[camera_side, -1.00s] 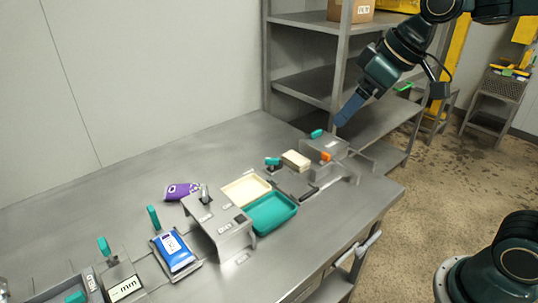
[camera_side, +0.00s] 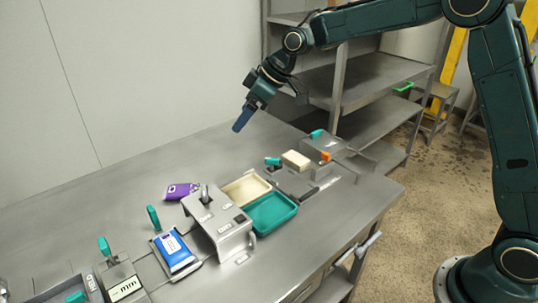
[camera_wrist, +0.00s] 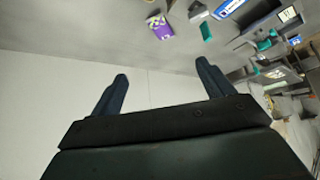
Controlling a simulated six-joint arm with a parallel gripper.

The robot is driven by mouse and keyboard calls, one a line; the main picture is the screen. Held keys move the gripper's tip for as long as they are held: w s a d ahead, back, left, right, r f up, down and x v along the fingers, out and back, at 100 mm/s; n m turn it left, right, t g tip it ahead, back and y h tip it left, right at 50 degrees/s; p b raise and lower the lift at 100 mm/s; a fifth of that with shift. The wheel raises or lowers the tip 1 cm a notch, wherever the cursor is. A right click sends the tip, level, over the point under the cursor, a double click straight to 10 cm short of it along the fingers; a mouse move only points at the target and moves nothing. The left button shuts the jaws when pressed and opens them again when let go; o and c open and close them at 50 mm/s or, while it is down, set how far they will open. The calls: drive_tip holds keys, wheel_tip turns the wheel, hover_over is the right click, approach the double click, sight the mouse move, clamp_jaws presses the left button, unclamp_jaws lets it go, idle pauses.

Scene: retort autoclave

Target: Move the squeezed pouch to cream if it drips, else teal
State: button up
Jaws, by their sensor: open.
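A blue and white pouch (camera_side: 174,250) lies on a small metal plate at the front left of the bench. A purple pouch (camera_side: 181,191) lies flat on the bench behind the metal stand; it also shows in the wrist view (camera_wrist: 160,27). I cannot tell from these frames whether either pouch drips. The cream tray (camera_side: 246,188) and the teal tray (camera_side: 271,213) sit side by side right of the stand, and both look empty. My gripper (camera_side: 239,124) is above the back of the bench, apart from everything. In the wrist view its fingers (camera_wrist: 160,85) are spread with nothing between them.
A metal stand (camera_side: 220,224) with a small lever stands between the blue pouch and the trays. A beige block (camera_side: 296,160) and a metal box (camera_side: 324,146) are further right. Teal levers (camera_side: 153,217) rise at the left. The back left bench is clear.

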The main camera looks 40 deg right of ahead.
drive_tip(key=w+a+f+n+y, duration=0.1)
drive_tip(key=w+a+f, duration=0.1)
drive_tip(key=w+f, duration=0.3)
drive_tip(key=w+a+f+n+y, duration=0.1)
drive_tip(key=w+f, duration=0.4)
drive_tip(key=f, duration=0.6)
drive_tip(key=shift+a+n+g, duration=0.3)
drive_tip(key=shift+a+n, duration=0.2)
drive_tip(key=shift+a, duration=0.4)
drive_tip(key=shift+f, duration=0.1)
approach(187, 188)
drive_tip(key=shift+x, duration=2.15)
drive_tip(key=shift+w+d+f, duration=0.1)
drive_tip(key=shift+x, duration=2.45)
drive_tip(key=shift+c, duration=0.2)
